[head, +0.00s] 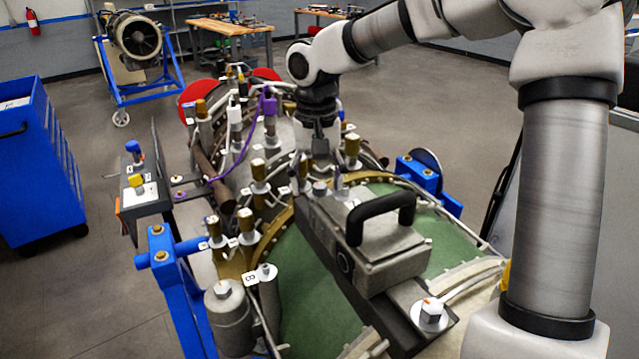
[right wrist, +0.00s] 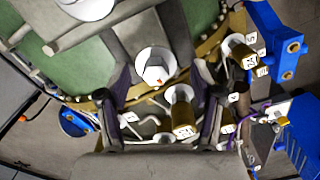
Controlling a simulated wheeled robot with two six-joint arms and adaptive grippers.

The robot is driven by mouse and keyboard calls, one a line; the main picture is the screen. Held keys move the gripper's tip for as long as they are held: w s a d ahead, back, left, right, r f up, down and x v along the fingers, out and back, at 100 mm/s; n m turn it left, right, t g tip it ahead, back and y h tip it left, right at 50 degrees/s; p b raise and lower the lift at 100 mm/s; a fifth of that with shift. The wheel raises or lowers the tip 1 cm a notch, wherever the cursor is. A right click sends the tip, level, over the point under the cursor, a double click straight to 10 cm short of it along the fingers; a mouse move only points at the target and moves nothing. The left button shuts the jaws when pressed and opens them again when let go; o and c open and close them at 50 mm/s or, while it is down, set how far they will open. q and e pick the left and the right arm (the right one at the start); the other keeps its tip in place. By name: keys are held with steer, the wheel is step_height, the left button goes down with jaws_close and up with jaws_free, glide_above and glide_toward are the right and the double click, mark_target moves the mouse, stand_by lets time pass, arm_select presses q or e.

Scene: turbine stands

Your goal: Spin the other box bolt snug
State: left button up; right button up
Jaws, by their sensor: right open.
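The grey box (head: 380,255) with a black handle (head: 380,218) sits on a dark strap over the green turbine casing. Its near bolt (head: 430,312) has a hex head with an orange mark on a white washer. The far box bolt shows in the right wrist view (right wrist: 155,68) as a hex head on a white round washer, with an orange mark. My right gripper (head: 318,158) points down above the far end of the strap. In the right wrist view its open fingers (right wrist: 163,98) stand either side of the far bolt's line, with nothing between them gripped. My left gripper is out of view.
Brass fittings (head: 258,170) and pipes crowd around my right gripper. A purple cable (head: 245,135) runs at its left. A small tray (head: 145,193) with blue and yellow knobs stands left. A blue cabinet (head: 40,165) and open floor lie beyond.

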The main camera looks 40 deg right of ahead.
mark_target(316, 186)
step_height(316, 186, up, 3)
steer(key=shift+w+f+p, duration=0.15)
steer(key=shift+p, duration=1)
step_height(316, 186, up, 2)
steer(key=shift+r+p, duration=0.2)
steer(key=shift+p, duration=0.9)
steer(key=shift+f, duration=0.1)
